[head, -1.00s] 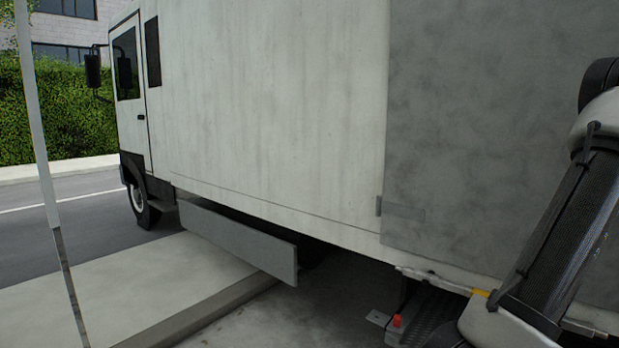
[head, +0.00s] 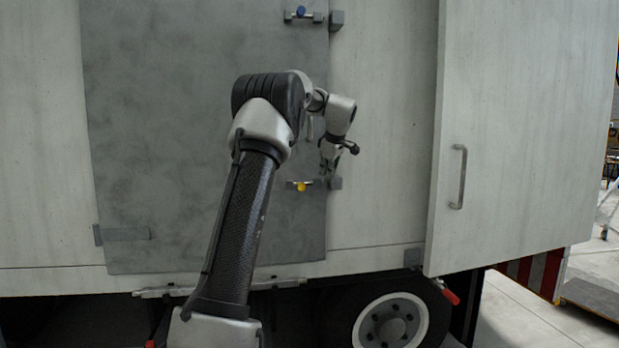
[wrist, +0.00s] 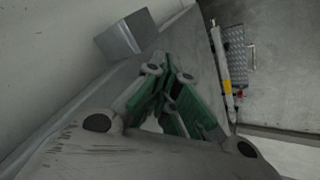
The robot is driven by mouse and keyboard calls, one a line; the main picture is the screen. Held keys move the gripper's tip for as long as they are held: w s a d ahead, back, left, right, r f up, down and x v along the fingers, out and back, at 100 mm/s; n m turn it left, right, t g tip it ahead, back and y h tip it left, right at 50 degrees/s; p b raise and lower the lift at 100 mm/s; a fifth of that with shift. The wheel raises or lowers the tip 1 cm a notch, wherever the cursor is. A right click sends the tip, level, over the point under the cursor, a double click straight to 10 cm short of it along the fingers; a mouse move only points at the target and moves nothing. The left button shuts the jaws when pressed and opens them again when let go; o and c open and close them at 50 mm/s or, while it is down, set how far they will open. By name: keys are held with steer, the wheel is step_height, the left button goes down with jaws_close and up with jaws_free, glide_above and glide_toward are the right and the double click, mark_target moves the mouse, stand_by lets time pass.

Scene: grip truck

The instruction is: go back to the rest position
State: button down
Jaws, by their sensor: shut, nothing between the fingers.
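My gripper (head: 326,168) is in front of the truck's side, near the right edge of a dark grey door panel (head: 180,110). It points down, just above and to the right of a yellow-handled latch (head: 301,186). In the wrist view my gripper (wrist: 168,75) shows its green-sided fingers drawn together, with nothing between them. A grey block (wrist: 128,36) on the truck wall is close to the fingers there. I cannot tell whether they touch it.
A blue-handled latch (head: 301,12) is higher on the panel. A pale door (head: 520,120) with a grey handle (head: 459,178) stands out at the right. A wheel (head: 391,322) is below. Open paving (head: 510,320) lies at the lower right.

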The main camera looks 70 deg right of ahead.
steer(key=s+a+r, duration=0.1)
steer(key=s+r, duration=0.3)
steer(key=r, duration=0.2)
steer(key=shift+s+a+r, duration=0.2)
steer(key=shift+a+r, duration=0.15)
steer(key=shift+r, duration=0.05)
